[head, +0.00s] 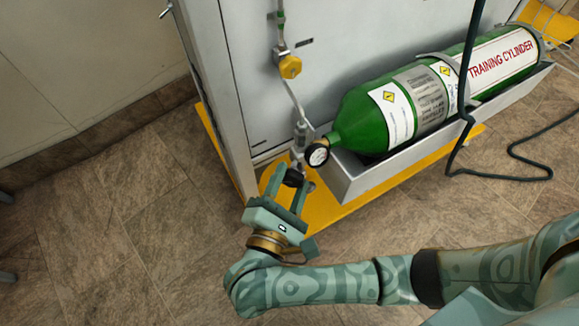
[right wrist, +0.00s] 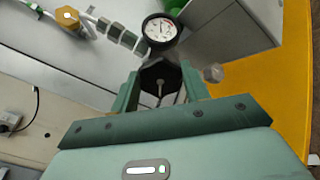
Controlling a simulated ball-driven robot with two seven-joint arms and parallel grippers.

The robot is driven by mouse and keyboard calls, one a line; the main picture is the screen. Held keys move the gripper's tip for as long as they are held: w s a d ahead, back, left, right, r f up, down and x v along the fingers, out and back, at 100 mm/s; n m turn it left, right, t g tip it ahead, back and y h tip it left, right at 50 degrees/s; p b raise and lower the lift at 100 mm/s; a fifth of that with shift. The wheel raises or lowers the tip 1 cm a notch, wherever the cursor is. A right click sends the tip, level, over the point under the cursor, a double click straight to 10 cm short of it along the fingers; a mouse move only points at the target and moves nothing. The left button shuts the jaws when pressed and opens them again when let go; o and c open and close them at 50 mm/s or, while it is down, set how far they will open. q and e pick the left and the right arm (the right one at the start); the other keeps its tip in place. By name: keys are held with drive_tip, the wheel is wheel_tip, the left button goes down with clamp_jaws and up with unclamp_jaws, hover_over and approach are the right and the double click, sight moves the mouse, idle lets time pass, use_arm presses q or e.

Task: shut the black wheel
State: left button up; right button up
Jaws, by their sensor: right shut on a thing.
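The black wheel (head: 293,178) is at the valve end of the green training cylinder (head: 362,118), just below a round white gauge (head: 317,156). My right gripper (head: 288,181) is shut on the wheel, with one finger on each side of it. In the right wrist view the black wheel (right wrist: 160,80) sits between the two green fingers of the gripper (right wrist: 159,90), and the gauge (right wrist: 160,28) is just beyond it. The fingers hide part of the wheel's sides. My left gripper is not in view.
The cylinder lies in a grey metal trough (head: 368,180) on a yellow base (head: 330,212). A grey panel (head: 345,50) stands behind, with a yellow knob (head: 290,67) on a pipe. A dark hose (head: 461,135) hangs across the cylinder.

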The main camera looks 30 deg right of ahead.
drive_tip(key=m, duration=0.5)
drive_tip(key=shift+s+f+m, duration=0.1)
drive_tip(key=shift+f+m, duration=0.05)
drive_tip(key=shift+m, duration=0.15)
drive_tip(key=m, duration=1)
drive_tip(key=shift+f+m, duration=0.15)
drive_tip(key=shift+m, duration=0.25)
drive_tip(key=shift+a+m, duration=0.1)
drive_tip(key=shift+m, duration=2.1)
drive_tip(key=o, duration=0.8)
drive_tip(key=shift+f, duration=0.1)
drive_tip(key=shift+c, duration=0.2)
drive_tip(key=shift+o, duration=1.1)
